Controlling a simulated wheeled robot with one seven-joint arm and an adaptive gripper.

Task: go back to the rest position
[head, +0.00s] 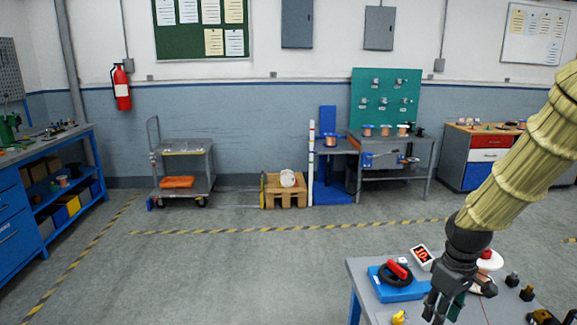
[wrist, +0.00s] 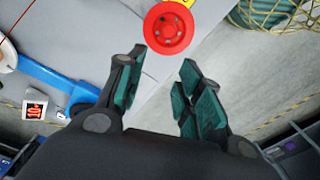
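My gripper (head: 443,303) hangs over the near workbench (head: 362,294) at the lower right of the head view, fingers pointing down. In the wrist view its two teal-padded fingers (wrist: 160,72) stand apart, with nothing between them. A round red knob-like part (wrist: 168,27) with some yellow beside it lies beyond the fingertips, apart from them. My arm, in a ribbed tan sleeve, reaches in from the right of the head view and hides part of the bench.
The bench carries a blue device (head: 388,288) with a black ring and red handle, a red-digit display (head: 422,257), a white spool (head: 490,260) and small dark parts (head: 512,280). Open floor (head: 240,275) lies left of it. A cart (head: 180,165) and pallet (head: 285,195) stand behind.

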